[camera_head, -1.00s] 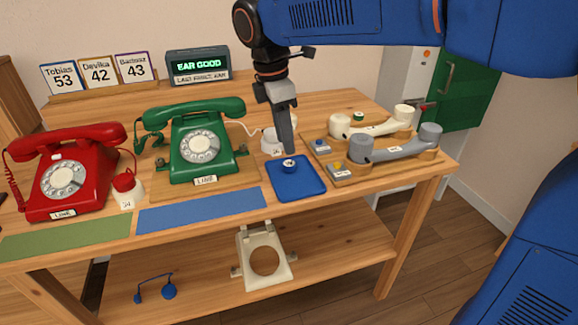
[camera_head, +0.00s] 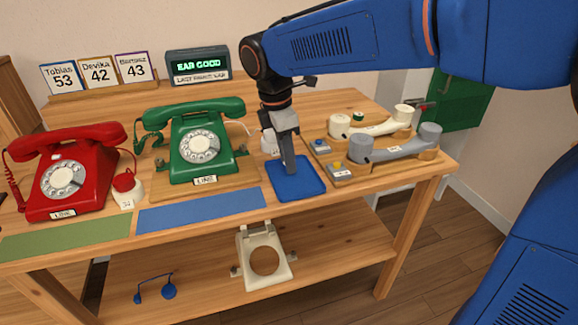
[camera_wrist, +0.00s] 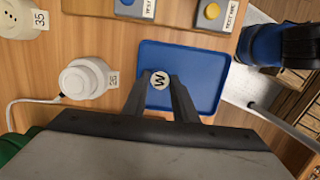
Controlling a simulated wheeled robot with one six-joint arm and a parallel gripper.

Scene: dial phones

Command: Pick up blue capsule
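The blue capsule, with a round white top marked W (camera_wrist: 160,79), is on the blue tray (camera_wrist: 212,98) in the wrist view. My gripper (camera_wrist: 161,77) is over the tray with a finger on each side of the white top. The fingers stand apart; I cannot tell whether they touch the capsule's sides. In the head view my gripper (camera_head: 290,170) reaches down to the blue tray (camera_head: 312,186), and its fingers hide the capsule.
A green phone (camera_head: 200,145) and a red phone (camera_head: 70,175) stand to the left. Grey (camera_head: 395,148) and cream (camera_head: 375,127) handsets rest on wooden bases to the right. A white round piece (camera_wrist: 85,78) with a cord is beside the tray.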

